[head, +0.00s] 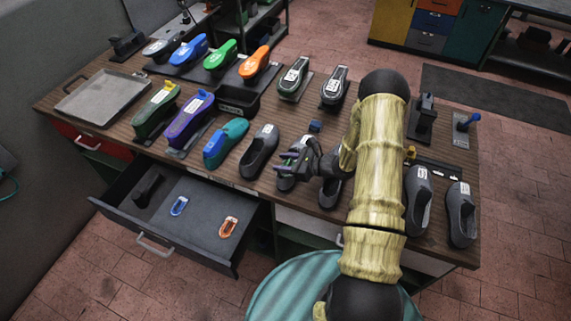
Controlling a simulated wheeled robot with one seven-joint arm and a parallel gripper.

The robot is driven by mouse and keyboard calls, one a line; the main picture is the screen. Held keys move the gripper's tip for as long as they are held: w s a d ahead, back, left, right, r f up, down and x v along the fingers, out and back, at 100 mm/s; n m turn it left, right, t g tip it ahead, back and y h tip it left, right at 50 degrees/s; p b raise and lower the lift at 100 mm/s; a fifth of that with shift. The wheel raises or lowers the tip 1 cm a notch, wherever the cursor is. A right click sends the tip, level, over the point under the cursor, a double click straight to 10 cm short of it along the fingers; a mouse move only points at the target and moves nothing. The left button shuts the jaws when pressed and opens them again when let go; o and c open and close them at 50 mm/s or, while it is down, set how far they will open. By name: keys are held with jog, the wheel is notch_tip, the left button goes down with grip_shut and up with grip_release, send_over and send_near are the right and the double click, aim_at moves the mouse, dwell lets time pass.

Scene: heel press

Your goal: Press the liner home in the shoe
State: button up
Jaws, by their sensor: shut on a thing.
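Purple and green edges show at the fingertips, and the gripper hides most of the held thing. Whether the liner touches the shoe's inside, and how deep it sits, I cannot tell. Another dark shoe (329,193) stands just right of it, partly behind my arm. A dark grey shoe (260,150) stands to the left.
Several coloured shoes stand on the wooden bench, including a teal one (226,142) and a purple one (190,117). An open drawer (190,241) juts out in front, holding a blue liner (179,206) and an orange liner (228,228). A grey tray (102,97) lies at left.

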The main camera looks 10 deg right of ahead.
jog(key=shift+s+d+f+b, duration=0.15)
jog(key=shift+s+f, duration=0.15)
jog(key=shift+f, duration=0.35)
jog(key=shift+s+d+f+b, duration=0.15)
jog(key=shift+s+f, duration=0.1)
jog(key=shift+f, duration=0.4)
jog(key=shift+a, duration=0.15)
jog(key=o, duration=1)
jog(key=shift+f+g, duration=0.1)
jog(key=shift+g, duration=0.2)
jog(key=shift+w+r+p, duration=0.2)
jog(key=shift+r+p, duration=0.4)
jog(key=shift+r, duration=0.5)
jog(key=shift+w+r+p, duration=0.2)
jog(key=shift+r+p, duration=0.4)
jog(key=shift+r, duration=0.5)
jog(key=shift+w+r+p, duration=0.1)
jog(key=shift+r+p, duration=1.2)
jog(key=shift+r, duration=1.3)
jog(key=shift+a, duration=0.1)
